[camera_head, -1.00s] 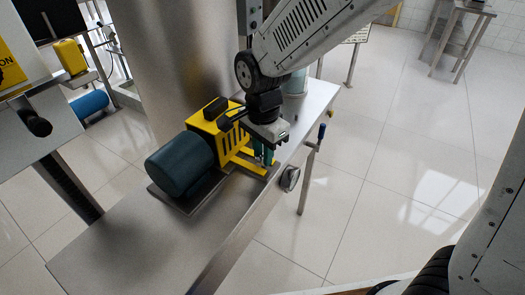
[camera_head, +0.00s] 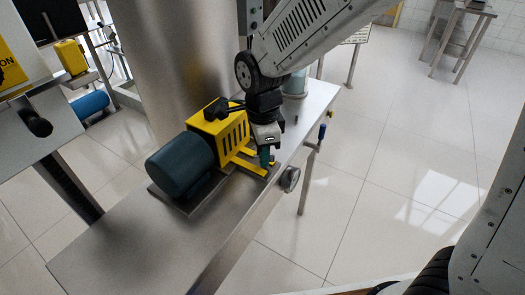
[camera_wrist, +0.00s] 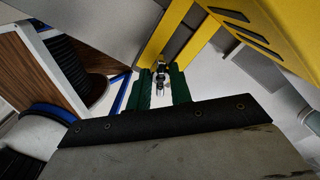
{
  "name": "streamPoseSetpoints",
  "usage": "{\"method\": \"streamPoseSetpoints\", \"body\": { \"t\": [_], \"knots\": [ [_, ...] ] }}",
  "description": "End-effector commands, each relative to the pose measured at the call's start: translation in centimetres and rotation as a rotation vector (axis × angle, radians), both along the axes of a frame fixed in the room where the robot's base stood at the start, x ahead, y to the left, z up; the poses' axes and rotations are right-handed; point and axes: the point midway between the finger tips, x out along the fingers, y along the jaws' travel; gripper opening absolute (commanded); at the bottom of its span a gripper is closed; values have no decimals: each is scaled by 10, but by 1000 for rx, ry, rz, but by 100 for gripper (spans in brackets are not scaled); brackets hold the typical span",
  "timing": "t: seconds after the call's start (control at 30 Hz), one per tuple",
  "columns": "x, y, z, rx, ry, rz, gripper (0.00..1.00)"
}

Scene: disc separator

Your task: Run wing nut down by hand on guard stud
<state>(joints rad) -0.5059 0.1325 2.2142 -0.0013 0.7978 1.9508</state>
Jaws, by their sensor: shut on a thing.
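The yellow guard (camera_head: 222,124) stands on the steel bench beside a dark teal motor, with yellow bars (camera_head: 243,161) reaching out at its front right. My gripper (camera_head: 265,158) points down at the end of these bars. In the wrist view its green fingers (camera_wrist: 160,88) are shut on a small shiny metal piece, which looks like the wing nut (camera_wrist: 160,78). The piece sits between the fingertips, by the yellow bars (camera_wrist: 168,35). The fingers and the piece hide the guard stud, so I cannot tell how far down the nut sits.
The teal motor (camera_head: 180,163) is left of the guard. The steel bench (camera_head: 120,255) is bare at the front. A pale cylinder (camera_head: 295,83) stands behind my gripper.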

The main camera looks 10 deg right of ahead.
Motion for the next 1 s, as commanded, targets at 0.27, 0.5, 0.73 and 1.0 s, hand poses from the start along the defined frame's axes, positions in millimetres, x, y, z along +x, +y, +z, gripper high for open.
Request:
{"method": "streamPoseSetpoints", "body": {
  "t": [0.27, 0.5, 0.73, 1.0],
  "knots": [
    [4, 1, 3, 5, -10, -153, 0],
    [4, 1, 3, 5, -10, -281, 0],
    [4, 1, 2, 4, -8, -279, 46],
    [2, 0, 1, 2, -4, -278, 46]
  ]
}}
